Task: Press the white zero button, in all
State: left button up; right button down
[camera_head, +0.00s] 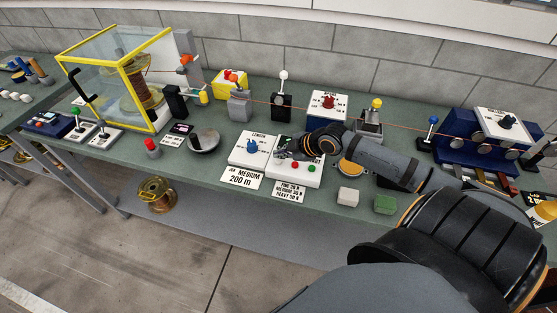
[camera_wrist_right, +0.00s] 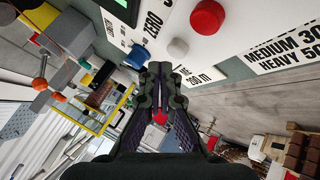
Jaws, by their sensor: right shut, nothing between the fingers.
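In the right wrist view a pale, round white button (camera_wrist_right: 178,47) sits by the lettering ZERO on a white panel (camera_wrist_right: 240,45). A larger red button (camera_wrist_right: 208,18) is beside it. My right gripper (camera_wrist_right: 160,73) is shut and empty, its tips below the white button in the picture; I cannot tell whether they touch it. In the head view my right gripper (camera_head: 286,150) is over the back left of the white box (camera_head: 310,182) with a red button (camera_head: 295,165) and a green button (camera_head: 311,168). The white button is not discernible there. My left gripper is not in view.
A white box with a blue knob (camera_head: 252,146) stands just left of the button box. Label cards (camera_head: 241,178) lie in front. A grey bowl (camera_head: 203,141), a yellow-framed cabinet (camera_head: 116,75) and lever stands (camera_head: 282,98) surround it.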

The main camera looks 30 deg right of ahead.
aim_at(281, 162)
dwell(0.4)
jog(key=shift+f+b, duration=0.35)
jog(key=shift+f, duration=0.05)
jog(key=shift+f+b, duration=0.5)
jog(key=shift+f, duration=0.05)
dwell(0.6)
jog(key=shift+r+p, duration=0.9)
jog(key=shift+r, duration=0.1)
notch_tip(281, 162, up, 5)
jog(key=p, duration=0.4)
jog(key=shift+p, duration=0.4)
